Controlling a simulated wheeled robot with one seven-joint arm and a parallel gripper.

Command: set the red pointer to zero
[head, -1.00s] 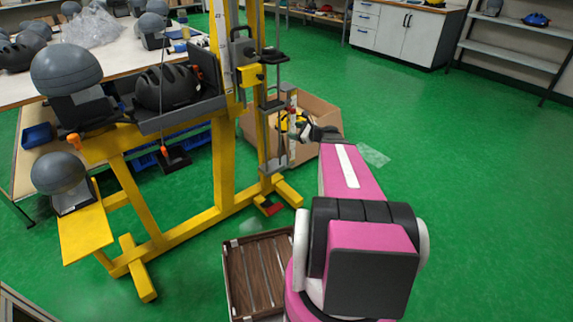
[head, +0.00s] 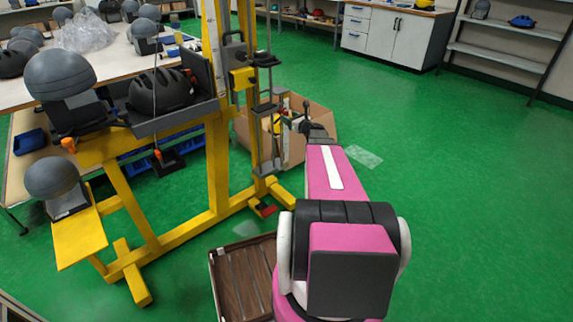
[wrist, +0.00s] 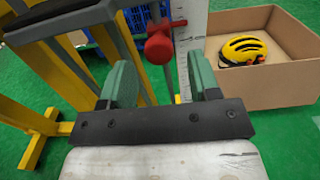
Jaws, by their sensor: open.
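The red pointer (wrist: 159,46) is a red knob and collar on a thin vertical rod. In the wrist view it stands beyond my fingertips and between them, left of a white ruler (wrist: 191,35) with dark marks. I cannot read its value against the scale. My gripper (wrist: 160,78) is open, its two green-padded fingers apart with nothing between them. In the head view my gripper (head: 300,112) is beside the yellow drop tower (head: 217,165); the pointer cannot be made out there.
A cardboard box (wrist: 285,55) with a yellow helmet (wrist: 244,50) stands behind the tower, to the right in the wrist view. A brown slatted tray (head: 240,282) lies on the floor by my arm. Grey headforms and a black helmet (head: 160,90) sit on the tower's left side. Green floor is clear to the right.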

